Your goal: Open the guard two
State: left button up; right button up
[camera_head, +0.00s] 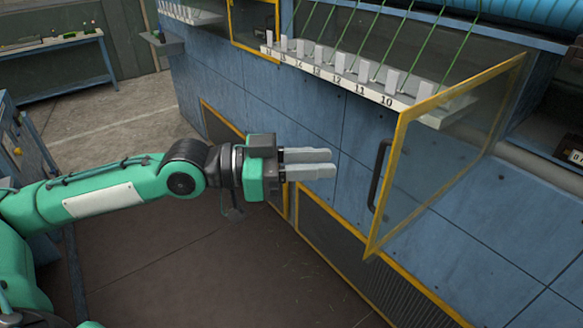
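A guard, a clear panel in a yellow frame (402,140), stands swung out from the blue machine at the right. Its dark bar handle (379,175) is on the frame's left edge. Another yellow-framed clear panel (232,22) is at the top, further left; I see no number on either guard. My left gripper (334,164) points right, its two grey fingers close together with nothing between them. It is left of the handle and apart from it. My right gripper is not in view.
A white numbered rail (350,88) with grey blocks and green strands runs along the machine behind the open panel. Yellow-edged dark grilles (345,255) are low on the machine. A workbench (50,45) stands at the far left. The brown floor (190,270) below my arm is clear.

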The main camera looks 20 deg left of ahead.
pick_arm(q)
jog(key=shift+b+v, duration=1.4)
jog(key=shift+v, duration=0.3)
